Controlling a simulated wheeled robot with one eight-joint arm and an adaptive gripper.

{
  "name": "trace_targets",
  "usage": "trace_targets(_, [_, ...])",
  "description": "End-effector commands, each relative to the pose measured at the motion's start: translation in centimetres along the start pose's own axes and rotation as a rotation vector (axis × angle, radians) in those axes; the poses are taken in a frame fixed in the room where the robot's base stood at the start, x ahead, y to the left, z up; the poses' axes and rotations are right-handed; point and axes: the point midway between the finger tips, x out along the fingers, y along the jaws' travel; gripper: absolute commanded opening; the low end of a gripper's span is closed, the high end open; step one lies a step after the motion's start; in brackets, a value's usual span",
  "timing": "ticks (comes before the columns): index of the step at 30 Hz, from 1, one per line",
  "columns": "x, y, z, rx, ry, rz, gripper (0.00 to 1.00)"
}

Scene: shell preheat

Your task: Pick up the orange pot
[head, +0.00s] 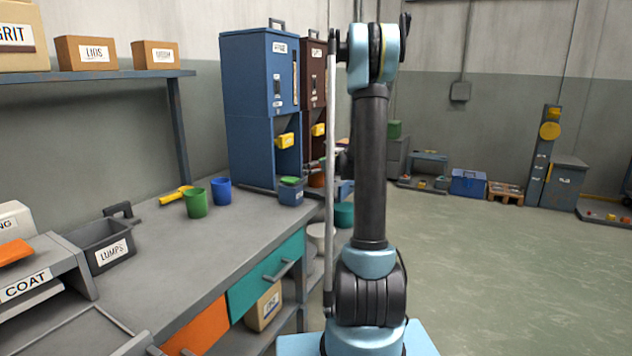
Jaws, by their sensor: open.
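A small orange-brown pot-like thing (316,179) shows at the foot of the maroon machine, at the far end of the bench. It is partly covered by a blue pot with a green top (291,190) and by my arm's thin rod. It is too small to tell for sure whether it is the orange pot. My arm stands upright in the middle of the view and hides part of the area behind it. I cannot make out my gripper's fingers.
A green cup (195,203) and a blue cup (221,191) stand on the grey bench (165,245), with a yellow tool (176,196) beside them. A LUMPS bin (104,244) sits nearer. Blue (262,110) and maroon (313,75) machines stand behind.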

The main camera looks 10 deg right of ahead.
Motion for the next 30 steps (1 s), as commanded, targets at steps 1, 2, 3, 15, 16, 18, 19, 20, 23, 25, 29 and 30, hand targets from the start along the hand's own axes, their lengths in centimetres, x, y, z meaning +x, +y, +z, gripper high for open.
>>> trace_targets(1, [0.0, 0.0, 0.0, 0.000, 0.000, 0.000, 0.84])
trace_targets(2, [0.0, 0.0, 0.0, 0.000, 0.000, 0.000, 0.84])
trace_targets(3, [0.0, 0.0, 0.0, 0.000, 0.000, 0.000, 0.84])
trace_targets(15, [-0.1, 0.0, 0.0, 0.000, 0.000, 0.000, 0.30])
trace_targets(16, [-0.1, 0.0, 0.0, 0.000, 0.000, 0.000, 0.30])
trace_targets(18, [-0.1, 0.0, 0.0, 0.000, 0.000, 0.000, 0.30])
trace_targets(19, [-0.1, 0.0, 0.0, 0.000, 0.000, 0.000, 0.30])
trace_targets(20, [-0.1, 0.0, 0.0, 0.000, 0.000, 0.000, 0.30])
trace_targets(23, [-0.2, 0.0, 0.4, 0.000, 0.000, 0.000, 0.30])
trace_targets(25, [-0.5, 0.0, 1.0, 0.000, 0.000, 0.000, 0.30])
trace_targets(29, [-1.2, 0.0, 2.7, 0.000, 0.000, 0.000, 0.30])
trace_targets(30, [-1.5, 0.0, 3.4, 0.000, 0.000, 0.000, 0.30])
